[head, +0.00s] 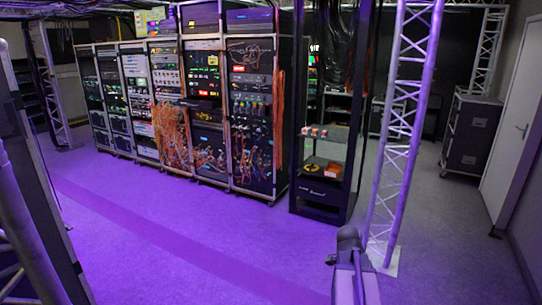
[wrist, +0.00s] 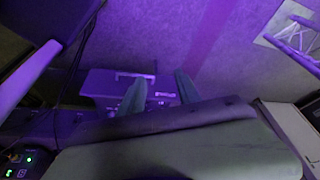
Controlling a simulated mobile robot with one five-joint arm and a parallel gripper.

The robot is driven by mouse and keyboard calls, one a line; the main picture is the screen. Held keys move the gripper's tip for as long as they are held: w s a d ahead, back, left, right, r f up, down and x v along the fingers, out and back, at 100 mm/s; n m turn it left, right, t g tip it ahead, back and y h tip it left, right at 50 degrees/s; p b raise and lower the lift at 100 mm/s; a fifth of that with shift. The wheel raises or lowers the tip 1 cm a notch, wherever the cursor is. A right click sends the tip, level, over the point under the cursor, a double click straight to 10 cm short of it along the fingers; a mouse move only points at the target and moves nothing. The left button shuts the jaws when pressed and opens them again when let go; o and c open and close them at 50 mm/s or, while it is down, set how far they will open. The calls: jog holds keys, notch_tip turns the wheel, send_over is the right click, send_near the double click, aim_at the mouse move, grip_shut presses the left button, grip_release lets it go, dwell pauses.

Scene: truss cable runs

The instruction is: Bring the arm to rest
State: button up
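My gripper (wrist: 160,77) shows in the wrist view with its two pale fingers apart and nothing held between them. Beyond the fingers is a dark purple-lit box (wrist: 112,82) with a light handle; it appears to lie behind the fingers, not in their grasp. In the head view, part of my arm (head: 352,268) rises at the bottom, right of the middle. I cannot make out the fingers there.
Equipment racks (head: 205,165) with orange cables stand at the back left. An open black rack (head: 322,205) and a lattice truss (head: 400,130) stand beyond my arm. A black case (head: 470,135) is by the white door (head: 517,125). The left-centre floor is clear.

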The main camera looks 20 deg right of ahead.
jog(key=w+a+n+t+y, duration=0.1)
jog(key=w+a+n, duration=0.35)
jog(key=a, duration=0.55)
jog(key=w+a+n+t, duration=0.1)
jog(key=w+a+n, duration=0.3)
jog(key=a, duration=0.7)
jog(key=w+a+f+n+y, duration=0.1)
jog(key=a+n+y, duration=0.1)
jog(key=a+n, duration=1.2)
jog(key=shift+a+f+n+y, duration=0.25)
jog(key=shift+a+n+y, duration=0.15)
jog(key=shift+a, duration=1.25)
jog(key=shift+w, duration=0.1)
